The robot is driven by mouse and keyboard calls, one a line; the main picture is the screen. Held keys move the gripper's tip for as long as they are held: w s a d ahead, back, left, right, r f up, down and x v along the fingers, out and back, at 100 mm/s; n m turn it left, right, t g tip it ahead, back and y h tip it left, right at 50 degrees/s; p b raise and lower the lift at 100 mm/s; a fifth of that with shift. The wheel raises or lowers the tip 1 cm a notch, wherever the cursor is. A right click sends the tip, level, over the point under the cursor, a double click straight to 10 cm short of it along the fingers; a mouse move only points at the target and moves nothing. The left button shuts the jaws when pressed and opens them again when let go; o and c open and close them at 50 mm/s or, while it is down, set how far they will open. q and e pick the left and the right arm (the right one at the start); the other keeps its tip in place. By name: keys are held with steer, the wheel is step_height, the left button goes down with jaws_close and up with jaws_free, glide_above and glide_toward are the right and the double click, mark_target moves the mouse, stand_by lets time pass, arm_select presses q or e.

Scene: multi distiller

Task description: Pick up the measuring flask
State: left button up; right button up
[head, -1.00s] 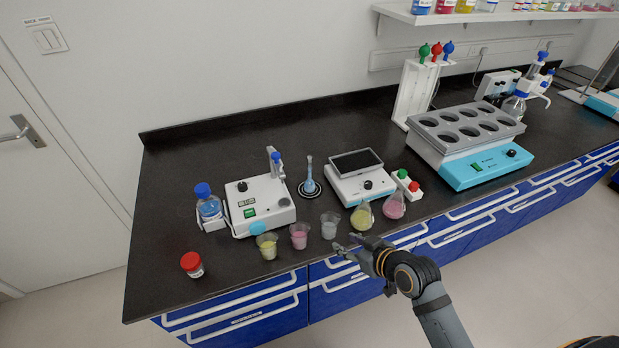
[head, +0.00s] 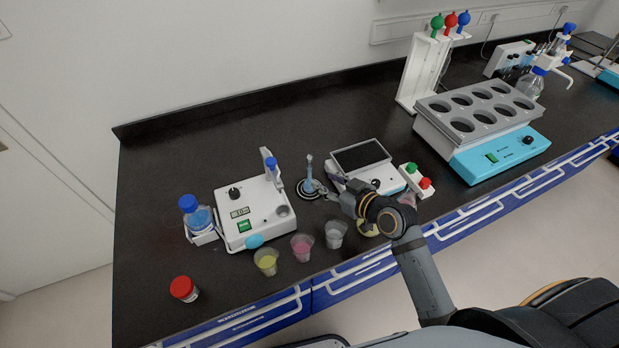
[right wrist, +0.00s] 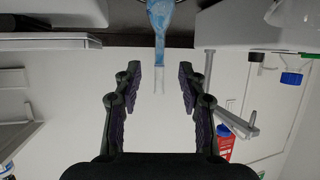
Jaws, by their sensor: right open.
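The measuring flask (head: 309,174) is a slim flask with blue liquid and a long neck. It stands upright on a small round dark base with a light ring, between the two white devices. My right gripper (head: 330,187) is close to it on its right, reaching in from the front right. In the right wrist view, which looks upside down, the flask's body (right wrist: 160,18) is at the top. Its clear neck hangs in line with the gap between my open fingers (right wrist: 159,78), with no visible contact. My left gripper is not in view.
A white heater-like device (head: 252,212) stands left of the flask, a balance (head: 360,163) right of it. Several cups, such as the pink one (head: 302,247), line the front. A yellow flask (head: 368,229) is partly hidden under my arm. The counter behind is clear.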

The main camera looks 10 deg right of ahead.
mark_target(311, 173)
steer(key=x, duration=0.3)
steer(key=shift+w+a+p, duration=0.25)
steer(key=shift+w+p, duration=0.3)
steer(key=shift+w, duration=0.05)
steer(key=p+x, duration=0.1)
steer(key=x, duration=0.3)
steer(key=shift+w+f, duration=0.1)
steer(key=shift+f, duration=0.05)
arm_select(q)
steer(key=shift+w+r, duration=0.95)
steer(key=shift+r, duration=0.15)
arm_select(e)
steer(key=shift+c, duration=1.4)
jaws_close()
